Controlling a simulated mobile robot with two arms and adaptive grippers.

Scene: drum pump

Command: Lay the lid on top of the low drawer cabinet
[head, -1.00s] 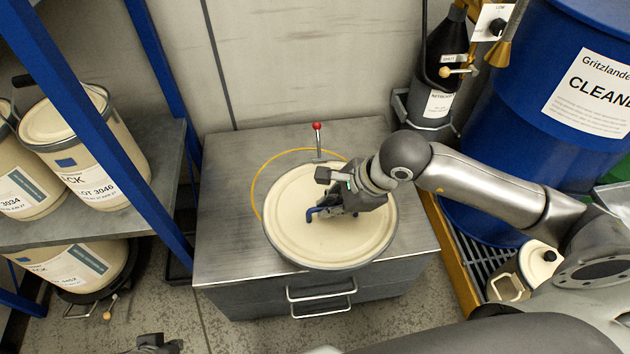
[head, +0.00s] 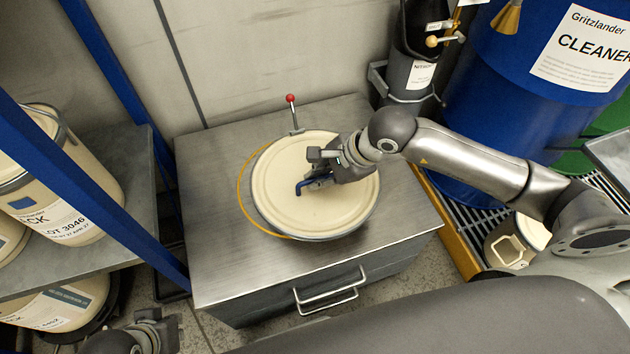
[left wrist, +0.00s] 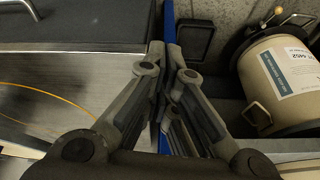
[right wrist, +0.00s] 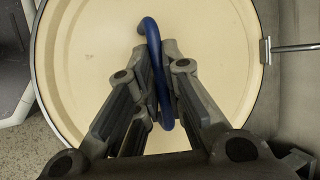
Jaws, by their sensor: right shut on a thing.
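The lid (head: 290,210) is round and cream with a dark rim, a blue handle and a red-knobbed lever (head: 292,108) at its back edge. It lies level over the top of the low drawer cabinet (head: 215,270). I cannot tell whether it touches the top or hangs just above it. It covers most of a yellow ring (head: 239,190), which shows along its left side. My right gripper (head: 312,185) is shut on the blue handle (right wrist: 157,70). My left gripper (head: 155,325) is low at the left, in front of the cabinet, its fingers together and empty.
A blue-framed shelf (head: 130,215) with cream drums stands left of the cabinet. A large blue drum (head: 520,110) stands on a grating at the right, with a dark bottle (head: 415,60) in a holder beside it. The cabinet top's front strip and left side are bare.

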